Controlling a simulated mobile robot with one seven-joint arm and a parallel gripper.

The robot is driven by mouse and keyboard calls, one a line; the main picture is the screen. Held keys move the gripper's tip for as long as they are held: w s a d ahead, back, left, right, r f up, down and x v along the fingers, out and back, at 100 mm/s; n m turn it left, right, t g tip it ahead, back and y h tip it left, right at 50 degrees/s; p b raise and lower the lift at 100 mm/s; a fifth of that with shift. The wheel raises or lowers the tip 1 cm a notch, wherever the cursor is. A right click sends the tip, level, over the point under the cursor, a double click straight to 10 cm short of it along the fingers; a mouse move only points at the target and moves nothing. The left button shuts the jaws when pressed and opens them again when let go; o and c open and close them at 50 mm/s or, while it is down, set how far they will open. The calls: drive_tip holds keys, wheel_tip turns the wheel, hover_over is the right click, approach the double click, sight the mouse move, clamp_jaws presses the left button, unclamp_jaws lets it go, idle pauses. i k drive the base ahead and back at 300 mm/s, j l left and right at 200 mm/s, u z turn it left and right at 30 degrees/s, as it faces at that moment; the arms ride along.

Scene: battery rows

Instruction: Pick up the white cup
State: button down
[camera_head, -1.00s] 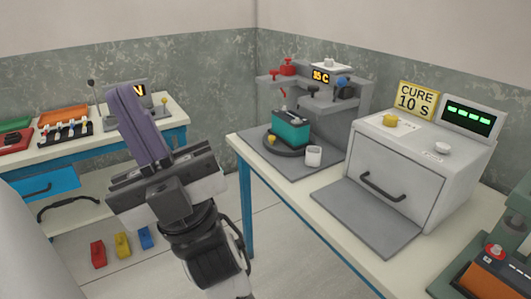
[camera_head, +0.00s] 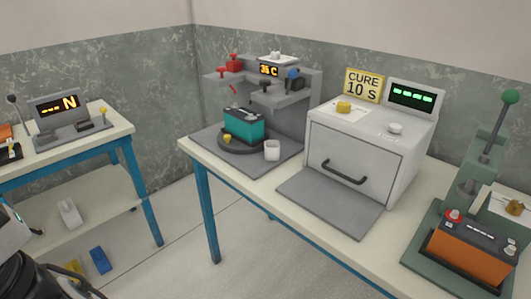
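The white cup (camera_head: 272,151) stands upright on the grey base plate (camera_head: 291,164) of the dispensing station, at the front right of a round dark turntable (camera_head: 240,147). It is small in the view and nothing covers it; whether it holds anything cannot be told. A teal battery (camera_head: 237,125) with a dark top sits on the turntable just behind and left of the cup. My gripper is out of view; only parts of my arm show at the lower left corner, far from the cup.
Right of the cup stands a grey curing oven (camera_head: 365,150) with a flat grey plate (camera_head: 330,203) in front. The station's overhanging head (camera_head: 262,88) is above the battery. A green press with an orange battery (camera_head: 470,250) is at far right. Another table (camera_head: 110,133) stands left, across a gap.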

sight(272, 151)
drive_tip(key=i+j, duration=0.15)
drive_tip(key=j, duration=0.2)
drive_tip(key=i+j, duration=0.15)
drive_tip(key=j, duration=0.15)
drive_tip(key=i+j, duration=0.1)
drive_tip(key=j, duration=0.25)
drive_tip(key=i+j, duration=0.15)
drive_tip(key=j, duration=0.15)
drive_tip(key=i+j+z, duration=0.1)
drive_tip(key=j+z, duration=0.15)
drive_tip(key=z, duration=0.15)
drive_tip(key=j+z, duration=0.2)
drive_tip(key=z, duration=0.75)
drive_tip(key=i+j, duration=0.05)
